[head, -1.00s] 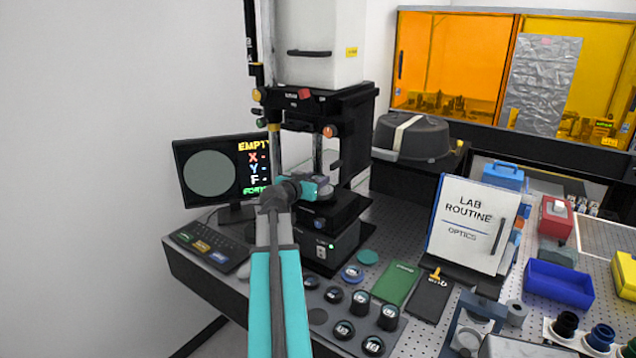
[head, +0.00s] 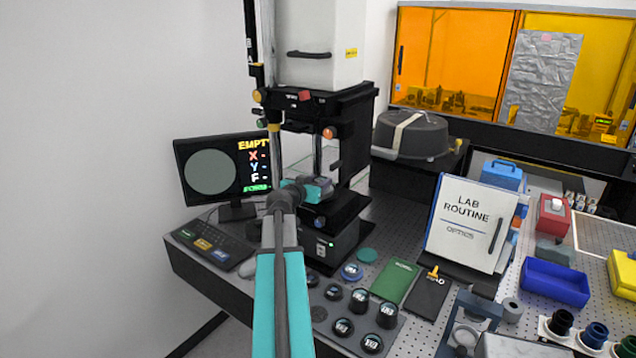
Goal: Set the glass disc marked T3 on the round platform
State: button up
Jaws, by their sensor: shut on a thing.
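My gripper (head: 320,189) is at the interferometer, in the gap between its upper head and its lower black stage (head: 342,214). It is shut on a small grey-rimmed disc (head: 323,183), seen nearly edge-on; its label cannot be read, so I cannot confirm T3. The round platform is mostly hidden behind my gripper and arm. I cannot tell whether the disc touches the platform or hangs just above it.
The monitor (head: 210,172) on the left reads EMPTY. A grey tray with several dark-rimmed discs (head: 359,299) lies in front; one round place (head: 318,313) there is empty. The machine's columns stand close around my gripper. A "LAB ROUTINE" binder (head: 466,225) stands to the right.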

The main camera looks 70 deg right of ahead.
jog(key=shift+f, duration=0.7)
jog(key=shift+f, duration=0.1)
jog(key=o, duration=1.1)
jog(key=shift+r, duration=0.2)
jog(key=shift+a, duration=0.65)
jog(key=shift+b+v, duration=2.95)
jog(key=shift+v, duration=2.4)
jog(key=shift+w, duration=0.15)
